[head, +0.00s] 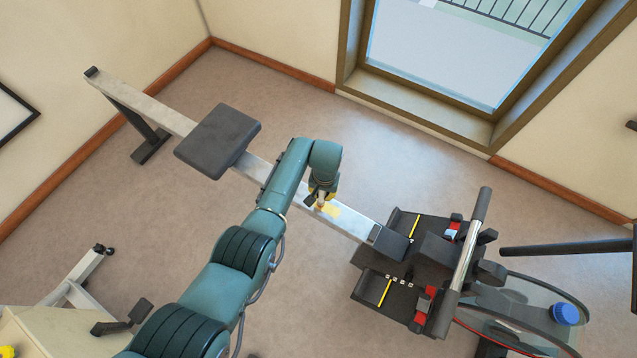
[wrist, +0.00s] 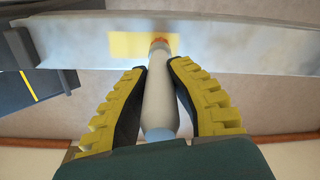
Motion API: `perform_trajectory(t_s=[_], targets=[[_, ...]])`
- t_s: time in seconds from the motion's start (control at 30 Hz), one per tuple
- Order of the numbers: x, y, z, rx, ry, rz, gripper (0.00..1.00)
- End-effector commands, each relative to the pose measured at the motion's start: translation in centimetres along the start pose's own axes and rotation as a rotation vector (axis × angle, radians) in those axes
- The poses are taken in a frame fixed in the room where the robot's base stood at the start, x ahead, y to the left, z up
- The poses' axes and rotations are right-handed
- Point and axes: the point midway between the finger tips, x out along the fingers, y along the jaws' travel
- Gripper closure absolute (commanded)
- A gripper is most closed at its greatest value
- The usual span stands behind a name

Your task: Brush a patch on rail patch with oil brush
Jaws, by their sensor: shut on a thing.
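The rail (head: 355,221) is the long pale metal beam of a rowing machine. A yellow patch (head: 331,210) lies on its top; it also shows in the wrist view (wrist: 130,46). My gripper (head: 321,199) is over the rail beside the patch. In the wrist view its yellow-padded fingers (wrist: 158,75) are shut on the oil brush (wrist: 157,92), which has a pale handle. The brush's reddish-orange tip overlaps the right part of the patch. I cannot tell for certain whether it touches the surface. In the head view my arm and gripper hide most of the brush.
The dark seat (head: 218,141) sits on the rail to the left of my gripper. The black footrests (head: 410,250), the handle bar (head: 468,250) and a blue cap (head: 565,314) are to the right. A window (head: 450,50) is behind.

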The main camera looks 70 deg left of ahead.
Motion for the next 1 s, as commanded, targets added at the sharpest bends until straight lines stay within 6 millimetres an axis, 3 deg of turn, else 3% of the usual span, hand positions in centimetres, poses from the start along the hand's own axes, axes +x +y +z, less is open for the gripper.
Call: perform_trajectory(t_s=[1.0], targets=[[0.0,2.2,0.6,0.000,0.001,0.000,1.00]])
